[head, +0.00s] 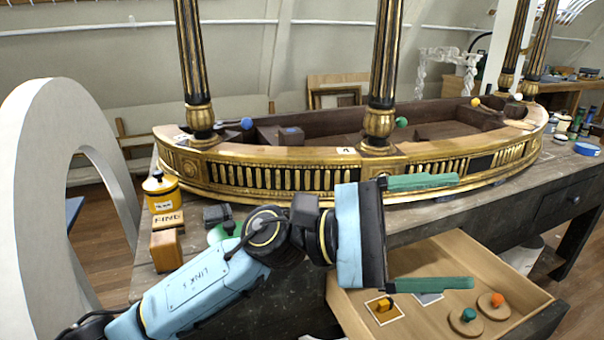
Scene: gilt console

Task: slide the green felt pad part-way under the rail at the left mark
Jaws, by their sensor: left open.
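The gilt console's curved rail (270,176) runs along the front of the dark bench. Small white marks lie on its top, one at the left (183,138) and one nearer the middle (346,150). A green piece (219,233) lies on the bench in front of the rail's left part, mostly hidden behind my left arm; it may be the felt pad, but I cannot tell. My left gripper (466,231) is open, its green fingers pointing right, in front of the rail and over the open drawer. Nothing shows between the fingers. My right gripper is not in view.
A yellow jar (161,192), a lettered yellow block (167,221) and a wooden block (166,250) stand at the bench's left. A dark object (216,214) sits by the green piece. The open drawer (520,268) holds small knobbed pieces. Fluted columns (384,55) rise from the console.

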